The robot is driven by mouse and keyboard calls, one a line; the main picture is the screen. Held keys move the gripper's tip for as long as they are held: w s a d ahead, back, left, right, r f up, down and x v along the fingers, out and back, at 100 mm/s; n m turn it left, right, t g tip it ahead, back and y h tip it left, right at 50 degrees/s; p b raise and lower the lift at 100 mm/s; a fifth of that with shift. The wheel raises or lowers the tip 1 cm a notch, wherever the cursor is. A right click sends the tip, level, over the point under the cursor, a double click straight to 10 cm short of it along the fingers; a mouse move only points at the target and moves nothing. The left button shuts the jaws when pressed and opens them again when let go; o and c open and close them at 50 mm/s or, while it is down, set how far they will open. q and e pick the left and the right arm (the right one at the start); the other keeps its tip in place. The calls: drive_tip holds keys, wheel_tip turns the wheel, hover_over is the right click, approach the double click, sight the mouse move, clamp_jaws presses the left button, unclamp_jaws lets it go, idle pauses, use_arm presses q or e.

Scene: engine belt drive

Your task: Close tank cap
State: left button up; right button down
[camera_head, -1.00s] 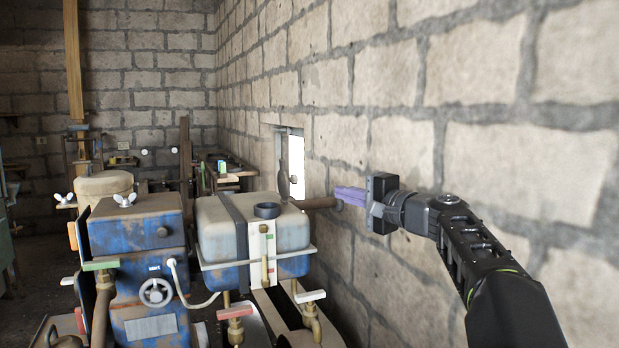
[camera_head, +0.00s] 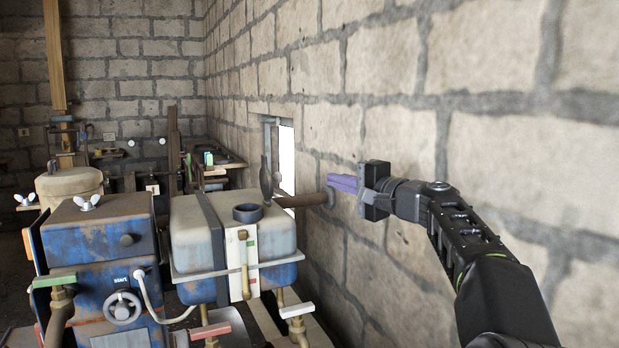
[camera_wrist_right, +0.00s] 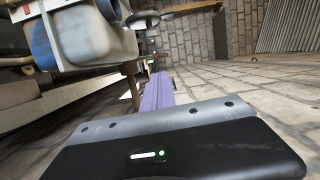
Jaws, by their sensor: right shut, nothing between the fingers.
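The tank (camera_head: 190,235), pale on top and blue below, stands in the middle of the head view. Its round dark filler neck (camera_head: 248,213) is uncovered. A dark, rounded upright piece (camera_head: 266,180) stands just behind the neck and looks like the tank cap swung open; I cannot make out its hinge. My right gripper (camera_head: 334,183), with purple fingers, is shut and empty to the right of the tank, apart from it, near the wall. In the right wrist view the fingers (camera_wrist_right: 158,95) point toward the far side and the tank (camera_wrist_right: 90,35) is at upper left. My left gripper is not in view.
A brown horizontal pipe (camera_head: 302,200) lies between the tank and my right gripper. The brick wall (camera_head: 400,140) runs close along the right. A blue engine block (camera_head: 100,245) with a handwheel (camera_head: 122,307) stands left of the tank. Valves with coloured handles are in front.

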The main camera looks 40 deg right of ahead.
sight(272, 177)
drive_tip(key=w+a+p, duration=0.1)
drive_tip(key=w, duration=0.2)
drive_tip(key=w+a+p, duration=0.1)
drive_tip(key=w+p, duration=0.1)
drive_tip(key=w, duration=0.2)
drive_tip(key=w+a+p, duration=0.1)
drive_tip(key=w+p, duration=0.1)
drive_tip(key=w, duration=0.1)
drive_tip(key=shift+w+a, duration=0.1)
drive_tip(key=shift+w, duration=0.25)
drive_tip(key=shift+w+f, duration=0.15)
